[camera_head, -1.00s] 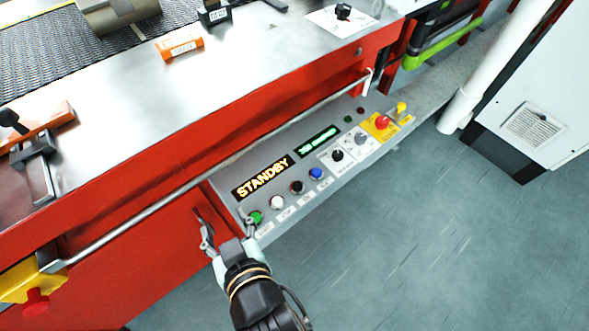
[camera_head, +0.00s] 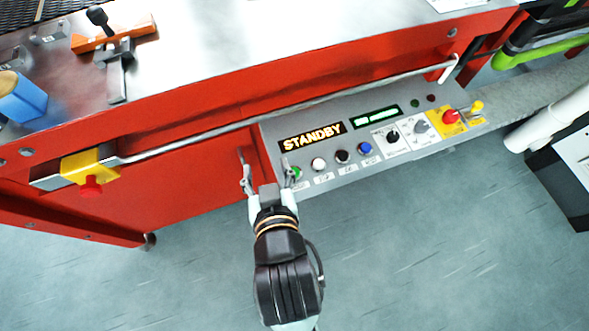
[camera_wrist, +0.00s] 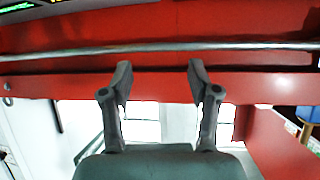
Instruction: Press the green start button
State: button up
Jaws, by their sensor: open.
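The green start button (camera_head: 297,173) is the leftmost in the row on the grey control panel (camera_head: 352,166), below a display (camera_head: 312,137) reading STANDBY. My gripper (camera_head: 265,162) is open and empty, at the panel's left end. Its right finger appears right beside the green button and partly covers it; contact cannot be told. Its left finger is over the red machine front. In the wrist view the two spread fingers (camera_wrist: 159,78) point at the red front under a metal rail (camera_wrist: 160,48). The green button does not show there.
White (camera_head: 318,164), black (camera_head: 342,157) and blue (camera_head: 365,148) buttons sit to the right of the green one. A red stop button (camera_head: 450,117) is farther right. A long handrail (camera_head: 222,131) runs above the panel. Open floor (camera_head: 420,250) lies in front.

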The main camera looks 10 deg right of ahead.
grip_shut()
dwell(1.3)
